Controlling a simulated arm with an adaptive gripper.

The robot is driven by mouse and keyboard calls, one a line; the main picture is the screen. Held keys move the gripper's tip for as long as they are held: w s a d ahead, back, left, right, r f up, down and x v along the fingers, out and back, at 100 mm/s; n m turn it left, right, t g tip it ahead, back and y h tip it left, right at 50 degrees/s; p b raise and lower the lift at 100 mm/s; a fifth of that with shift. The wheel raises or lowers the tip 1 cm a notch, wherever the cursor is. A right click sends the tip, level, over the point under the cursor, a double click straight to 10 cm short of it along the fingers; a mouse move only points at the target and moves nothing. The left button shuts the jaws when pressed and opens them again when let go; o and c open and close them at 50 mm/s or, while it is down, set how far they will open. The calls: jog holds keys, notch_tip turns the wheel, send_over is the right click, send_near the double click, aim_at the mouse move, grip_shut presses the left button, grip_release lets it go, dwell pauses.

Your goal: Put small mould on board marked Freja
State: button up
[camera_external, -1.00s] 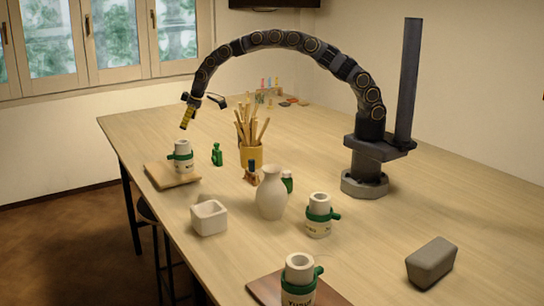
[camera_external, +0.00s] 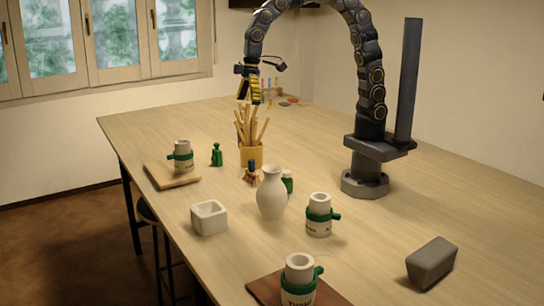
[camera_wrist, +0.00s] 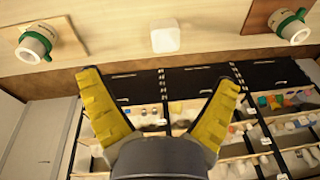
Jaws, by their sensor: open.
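Three white cylindrical moulds with green bands show in the external view. One mould (camera_external: 182,148) stands on a light wooden board (camera_external: 158,179) at the left. Another (camera_external: 321,203) stands on the bare table. The third (camera_external: 299,268) stands on a dark brown board (camera_external: 329,294) in front. Their lettering is too small to read surely, and I cannot tell which mould is the small one. My gripper (camera_external: 250,99) is open and empty, high above the table behind the brush pot. In the wrist view its yellow fingers (camera_wrist: 157,82) are spread, with moulds at far left (camera_wrist: 35,40) and right (camera_wrist: 290,27).
A white vase (camera_external: 271,196) and a green bottle (camera_external: 288,181) stand close beside the middle mould. A square white bowl (camera_external: 209,218), a yellow pot of brushes (camera_external: 251,156), another green bottle (camera_external: 216,155) and a grey block (camera_external: 432,263) are also on the table. The right side is mostly clear.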

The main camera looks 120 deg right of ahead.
jog(key=s+a+n+g, duration=0.1)
jog(key=s+a, duration=0.4)
jog(key=s, duration=0.8)
jog(key=s+a+n+g+h, duration=0.1)
jog(key=s+a, duration=0.4)
jog(key=s, duration=0.8)
jog(key=shift+s+f+g, duration=0.2)
jog(key=shift+f+g, duration=0.1)
jog(key=shift+g, duration=0.6)
